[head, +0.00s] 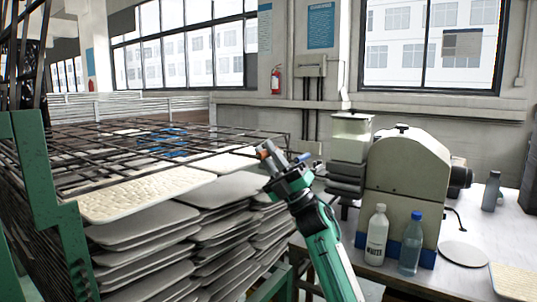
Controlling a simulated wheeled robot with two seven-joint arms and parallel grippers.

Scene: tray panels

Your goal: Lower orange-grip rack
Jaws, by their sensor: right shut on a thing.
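A dark wire rack (110,152) spreads over the stacks of trays at the left and reaches towards the middle of the view. An orange grip (264,149) shows at its right end. My right gripper (276,166) is at this grip and shut on it, with its arm coming up from below. The jaws partly hide the grip. My left gripper is not in view.
Stacked grey trays (145,252) fill the space under the rack; a cream panel (140,194) lies on top. A green frame (42,165) stands left. At right, a table (450,277) holds a beige machine (405,175), a white bottle (377,236) and a blue-capped bottle (411,245).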

